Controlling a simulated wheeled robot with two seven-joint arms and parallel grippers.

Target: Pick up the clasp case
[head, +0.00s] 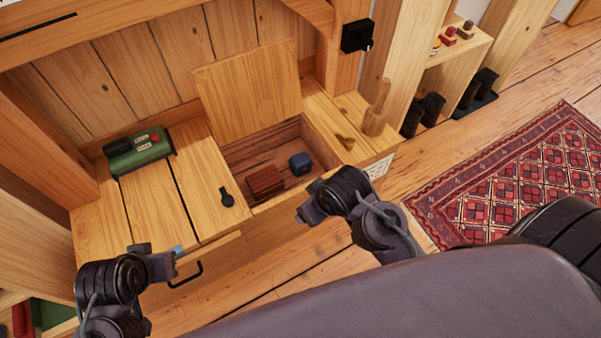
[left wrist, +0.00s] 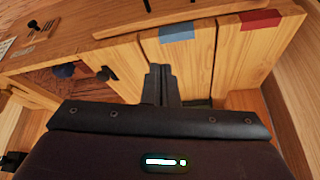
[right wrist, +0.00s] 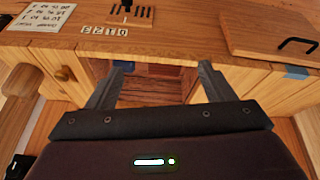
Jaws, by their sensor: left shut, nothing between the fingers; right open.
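Two small boxes lie in the open bench compartment (head: 240,157) in the head view: a reddish-brown box (head: 265,181) and a dark blue box (head: 300,163). A green case (head: 140,153) with a dark end and a red spot sits on the bench top at left. I cannot tell for certain which is the clasp case. My right gripper (head: 308,204) is open and empty at the compartment's front edge; in the right wrist view its fingers (right wrist: 164,78) are spread before the opening. My left gripper (head: 168,260) is shut and empty by the bench's front edge; its fingers (left wrist: 161,84) are together.
The compartment's lid (head: 250,88) stands raised against the back wall. A dark latch (head: 227,197) lies on the bench top, and a wooden peg (head: 376,108) stands at right. A black handle (head: 187,275) is on the bench front. A patterned rug (head: 520,175) covers floor at right.

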